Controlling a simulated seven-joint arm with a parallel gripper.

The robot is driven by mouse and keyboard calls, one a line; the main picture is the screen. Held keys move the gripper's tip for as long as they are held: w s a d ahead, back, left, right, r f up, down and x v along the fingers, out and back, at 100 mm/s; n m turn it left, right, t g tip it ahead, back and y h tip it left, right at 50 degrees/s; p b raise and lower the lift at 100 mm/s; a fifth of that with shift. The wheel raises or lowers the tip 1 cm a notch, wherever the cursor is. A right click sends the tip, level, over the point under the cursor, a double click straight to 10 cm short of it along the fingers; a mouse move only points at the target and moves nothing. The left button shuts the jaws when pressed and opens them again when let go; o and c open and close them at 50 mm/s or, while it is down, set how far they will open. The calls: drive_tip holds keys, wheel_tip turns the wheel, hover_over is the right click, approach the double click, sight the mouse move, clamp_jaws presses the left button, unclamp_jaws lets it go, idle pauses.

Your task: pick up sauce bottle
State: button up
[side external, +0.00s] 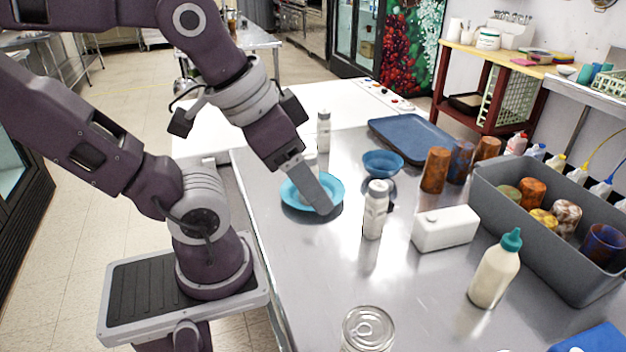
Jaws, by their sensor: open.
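A cream-coloured sauce bottle (493,275) with a teal cap stands upright on the steel counter at the right, in front of the grey bin. My gripper (322,207) points down over the blue plate at the left of the counter, well to the left of the bottle. It is open, and nothing shows between its fingers. One flat grey finger faces the camera and mostly hides the other.
A white shaker (375,210) and a white box (445,228) stand between my gripper and the bottle. The blue plate (294,198), blue bowl (383,164), tray (410,138), brown cup (436,170), can (368,330) and grey bin (530,235) are around.

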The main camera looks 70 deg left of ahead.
drive_tip(key=shift+o, duration=0.5)
wheel_tip(320, 180, up, 6)
drive_tip(key=n+g, duration=0.6)
drive_tip(key=n, duration=1.4)
hover_over(375, 209)
drive_tip(key=a, duration=0.2)
drive_tip(key=f, duration=0.9)
drive_tip(key=w+f, duration=0.1)
drive_tip(key=f, duration=1.7)
drive_tip(key=shift+w+f, duration=0.15)
drive_tip(key=shift+w, duration=0.1)
clamp_jaws()
